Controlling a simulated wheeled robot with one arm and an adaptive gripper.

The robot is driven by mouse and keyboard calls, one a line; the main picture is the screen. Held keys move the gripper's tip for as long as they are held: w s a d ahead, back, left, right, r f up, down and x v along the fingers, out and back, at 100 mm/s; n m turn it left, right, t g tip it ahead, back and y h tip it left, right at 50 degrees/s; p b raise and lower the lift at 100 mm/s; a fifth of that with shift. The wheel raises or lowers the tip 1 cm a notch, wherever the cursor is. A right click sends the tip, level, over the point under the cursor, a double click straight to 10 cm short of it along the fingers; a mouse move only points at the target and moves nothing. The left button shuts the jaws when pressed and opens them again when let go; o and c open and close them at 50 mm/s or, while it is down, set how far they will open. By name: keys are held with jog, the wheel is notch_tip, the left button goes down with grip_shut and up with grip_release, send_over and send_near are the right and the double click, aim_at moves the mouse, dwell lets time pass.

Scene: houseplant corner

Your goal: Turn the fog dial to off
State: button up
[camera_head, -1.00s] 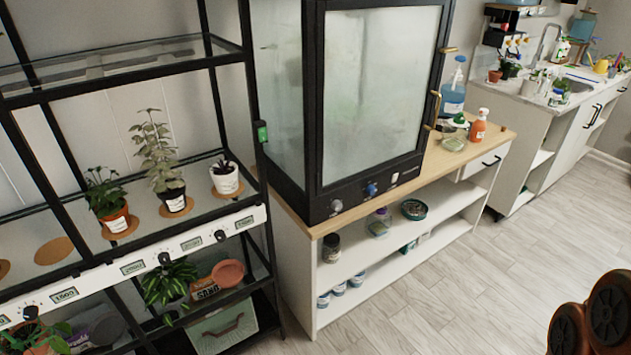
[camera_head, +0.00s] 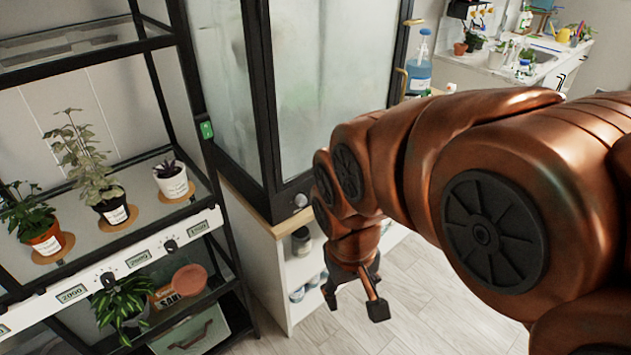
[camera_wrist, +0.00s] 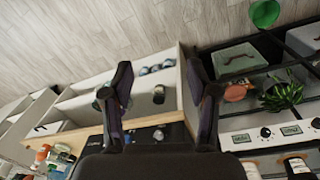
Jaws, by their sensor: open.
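The glass cabinet (camera_head: 262,110) has a dark control panel along its lower front. A silver knob (camera_head: 300,200) shows at the panel's left end, just left of my arm. My arm hides the rest of the panel, including the blue knob seen there earlier. I cannot read which knob is the fog dial. My gripper (camera_head: 352,298) is open and empty, pointing down in front of the shelf unit, lower than the panel and apart from it. In the wrist view my gripper (camera_wrist: 158,75) has its fingers spread, and a small knob (camera_wrist: 158,135) shows between them on the dark panel.
The black plant rack (camera_head: 225,255) stands left, with potted plants and a white strip of dials (camera_head: 170,246). The white shelf unit (camera_head: 265,270) under the cabinet holds jars. A blue bottle (camera_head: 418,72) stands right of the cabinet. The floor (camera_head: 420,300) in front is clear.

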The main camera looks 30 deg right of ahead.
jog(key=w+d+f+m+t+h+b, duration=0.25)
jog(key=w+d+t+b, duration=0.5)
jog(key=w+d, duration=0.7)
jog(key=w+d+f+m+t+h+b, duration=0.15)
jog(key=w+d+t+h+b, duration=0.3)
jog(key=w+d+b, duration=0.8)
jog(key=w+a+f+n+t+y+b, duration=0.1)
jog(key=w+f+n+t+y+b, duration=0.2)
jog(key=f+y+b, duration=0.35)
jog(key=w+f+n+t+y+b, duration=0.1)
jog(key=w+f+t+y+b, duration=0.2)
jog(key=w+f+y+b, duration=0.3)
jog(key=w+a+h+b, duration=0.1)
jog(key=w, duration=0.5)
jog(key=shift+a+f, duration=0.2)
jog(key=shift+f, duration=0.15)
jog(key=shift+w, duration=0.1)
